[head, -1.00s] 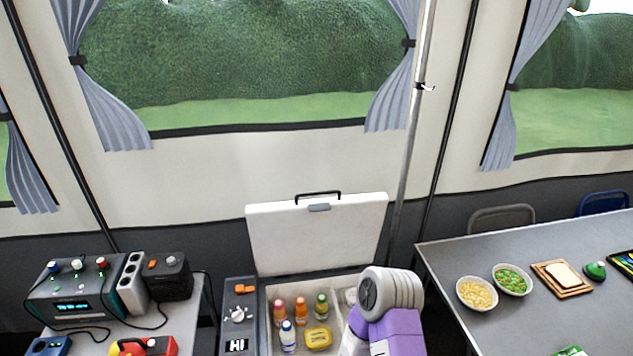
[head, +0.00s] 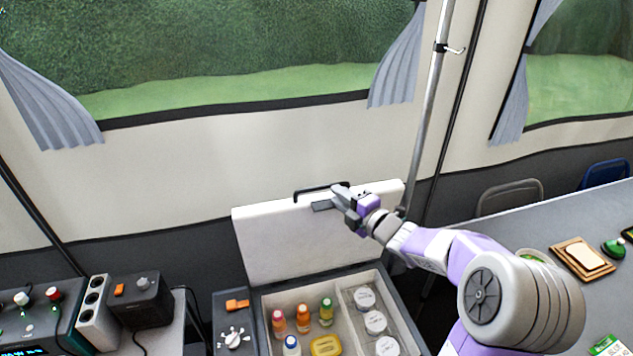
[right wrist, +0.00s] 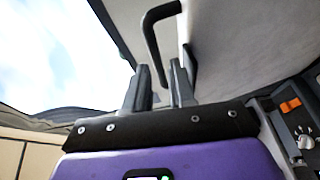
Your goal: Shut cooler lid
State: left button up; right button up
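The cooler (head: 262,315) stands open at the lower middle of the head view. Its white lid (head: 275,245) is raised, nearly upright, with a black handle (head: 318,189) and a grey latch (head: 322,206) at its top edge. My right gripper (head: 340,197) is at that top edge, beside the handle and latch. In the right wrist view, my right gripper (right wrist: 159,88) has its fingers apart, with the handle (right wrist: 150,35) and the lid (right wrist: 245,35) just beyond the tips. Contact with the lid is unclear. My left gripper is out of view.
Bottles (head: 303,318), a yellow tub (head: 325,346) and white-lidded jars (head: 375,322) sit inside the cooler. A table with a bread board (head: 583,258) stands at right. Devices (head: 140,302) stand at left. A metal pole (head: 428,110) rises behind the lid.

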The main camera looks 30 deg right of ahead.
aim_at(328, 188)
jog(key=w, duration=0.5)
jog(key=w+a, duration=0.1)
jog(key=w, duration=0.1)
jog(key=shift+w, duration=0.15)
jog(key=shift+c, duration=0.3)
grip_shut()
